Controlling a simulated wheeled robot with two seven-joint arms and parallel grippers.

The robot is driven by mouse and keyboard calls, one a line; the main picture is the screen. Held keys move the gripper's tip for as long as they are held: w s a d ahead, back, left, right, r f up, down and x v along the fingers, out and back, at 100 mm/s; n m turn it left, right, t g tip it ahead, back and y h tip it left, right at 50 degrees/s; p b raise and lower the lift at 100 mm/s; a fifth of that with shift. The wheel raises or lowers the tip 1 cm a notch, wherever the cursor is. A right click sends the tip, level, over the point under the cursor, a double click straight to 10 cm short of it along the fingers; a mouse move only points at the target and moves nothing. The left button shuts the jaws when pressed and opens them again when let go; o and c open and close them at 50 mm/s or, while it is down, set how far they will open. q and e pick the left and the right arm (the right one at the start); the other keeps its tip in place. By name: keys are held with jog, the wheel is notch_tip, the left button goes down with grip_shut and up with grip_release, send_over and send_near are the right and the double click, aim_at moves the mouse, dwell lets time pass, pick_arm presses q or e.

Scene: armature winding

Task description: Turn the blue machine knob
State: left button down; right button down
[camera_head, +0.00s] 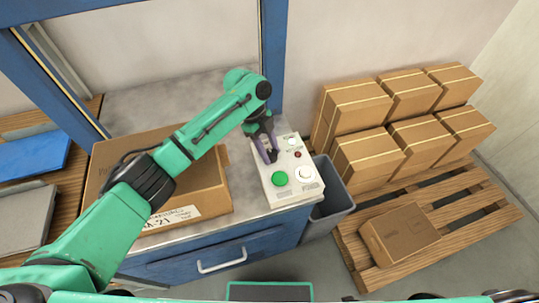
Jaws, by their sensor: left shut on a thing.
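The light grey control box (264,184) sits on the blue machine's grey top. It carries a green button (279,178), a white round button (306,173), a small red one (297,154) and a pale one at the back. My left gripper (268,157) reaches down onto the left part of the box, with its dark purple fingers shut on a small dark knob. The fingers hide most of the knob, so its angle cannot be told. My right gripper does not show.
A grey bin (335,190) stands right of the machine. Stacked cartons (366,156) and a single carton (400,234) sit on a wooden pallet (465,243) at the right.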

pick_arm(q)
jog(key=shift+m+b, duration=0.5)
jog(key=shift+m, duration=0.2)
jog(key=shift+y, duration=0.3)
jog(key=shift+c, duration=1.8)
grip_release()
jog(key=shift+w+a+r, duration=0.1)
jog(key=shift+w+r, duration=0.15)
jog(key=shift+r, duration=0.2)
jog(key=b+v, duration=0.2)
jog(key=v, duration=1.1)
jog(key=shift+w+a+r, duration=0.15)
jog(key=shift+w+r, duration=0.05)
